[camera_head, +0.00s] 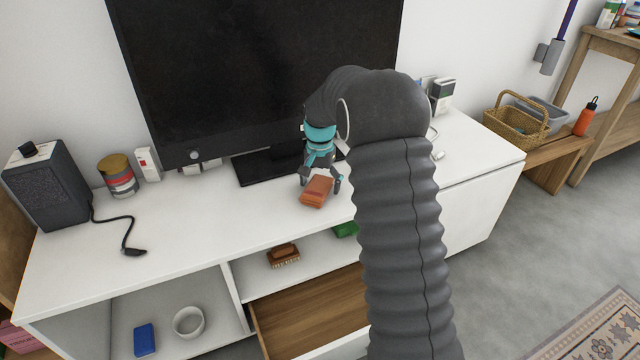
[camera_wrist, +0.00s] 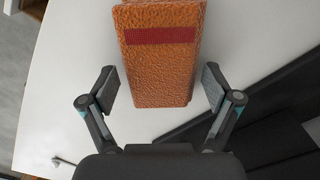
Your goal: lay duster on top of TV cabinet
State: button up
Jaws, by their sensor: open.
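An orange-brown folded cloth-like block with a red band, which I take to be the duster (camera_head: 317,191), lies on the white top of the TV cabinet (camera_head: 215,210), in front of the TV stand. In the wrist view the duster (camera_wrist: 160,60) fills the upper middle, beyond and between my fingertips. My gripper (camera_head: 321,182) is just above and behind it. In the wrist view my gripper (camera_wrist: 160,88) is open, with a gap on both sides of the duster. My arm hides part of the cabinet's right side.
The TV (camera_head: 250,75) stands close behind. A speaker (camera_head: 48,185), its cable and a tin (camera_head: 117,175) are at the left of the top. A brush (camera_head: 283,256) lies on the shelf below, above an open wooden drawer (camera_head: 310,310). The cabinet top's front left is clear.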

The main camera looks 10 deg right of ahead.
aim_at(320, 183)
jog(key=shift+r, duration=0.1)
notch_tip(320, 183, up, 12)
jog(key=s+r+n+t, duration=0.1)
jog(key=s+r, duration=0.5)
jog(key=s+r+n+t, duration=0.2)
jog(key=s+r, duration=0.2)
jog(key=s, duration=0.7)
jog(key=s+f+n+t, duration=0.1)
jog(key=s+f+n, duration=0.1)
jog(key=s, duration=0.8)
jog(key=s+f+n+t, duration=0.1)
jog(key=s+f, duration=0.1)
jog(key=s, duration=0.8)
jog(key=shift+s+a+f+n+t+p, duration=0.15)
jog(key=shift+s+a+n+t+p, duration=0.15)
jog(key=shift+s+a+n+p, duration=0.1)
